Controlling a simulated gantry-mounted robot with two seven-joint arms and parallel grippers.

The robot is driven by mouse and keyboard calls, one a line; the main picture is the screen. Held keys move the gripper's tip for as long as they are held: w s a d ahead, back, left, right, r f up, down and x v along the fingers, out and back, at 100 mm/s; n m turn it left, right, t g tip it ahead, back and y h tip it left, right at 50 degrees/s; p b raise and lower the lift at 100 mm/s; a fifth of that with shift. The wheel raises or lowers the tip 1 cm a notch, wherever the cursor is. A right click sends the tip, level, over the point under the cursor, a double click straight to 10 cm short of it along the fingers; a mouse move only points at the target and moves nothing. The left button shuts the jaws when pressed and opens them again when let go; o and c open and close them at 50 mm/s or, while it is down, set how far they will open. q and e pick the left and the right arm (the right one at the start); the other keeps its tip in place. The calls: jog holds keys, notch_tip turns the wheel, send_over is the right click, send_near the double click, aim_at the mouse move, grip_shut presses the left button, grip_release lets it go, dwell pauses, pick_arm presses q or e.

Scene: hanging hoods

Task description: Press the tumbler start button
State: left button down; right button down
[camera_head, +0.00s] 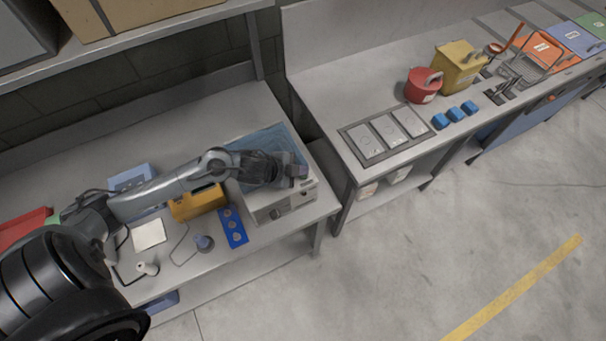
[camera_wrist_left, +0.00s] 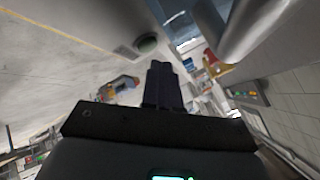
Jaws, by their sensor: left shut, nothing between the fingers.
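The light grey box-shaped machine (camera_head: 285,205), which looks like the tumbler, stands at the right end of the left bench. Its top is blue and its front has a dark knob or handle. My left gripper (camera_head: 297,172) is over the right part of its top, shut and empty; I cannot tell whether it touches. In the left wrist view the dark fingers of my left gripper (camera_wrist_left: 165,80) are together, with nothing between them. I cannot make out the start button in either view. My right gripper is not in view.
A yellow-orange box (camera_head: 198,202) and a blue strip with round parts (camera_head: 233,228) lie left of the machine. A shelf (camera_head: 150,37) runs above the bench. A second bench with a red container (camera_head: 423,86) stands to the right, across a gap.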

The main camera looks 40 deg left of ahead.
pick_arm(q)
jog(key=shift+f, duration=0.2)
jog(key=shift+f, duration=0.2)
dwell(0.4)
jog(key=shift+f+b, duration=0.35)
jog(key=shift+f, duration=0.1)
dwell(0.3)
dwell(0.4)
jog(key=shift+r+p, duration=0.85)
jog(key=shift+p, duration=0.15)
jog(key=shift+r, duration=0.1)
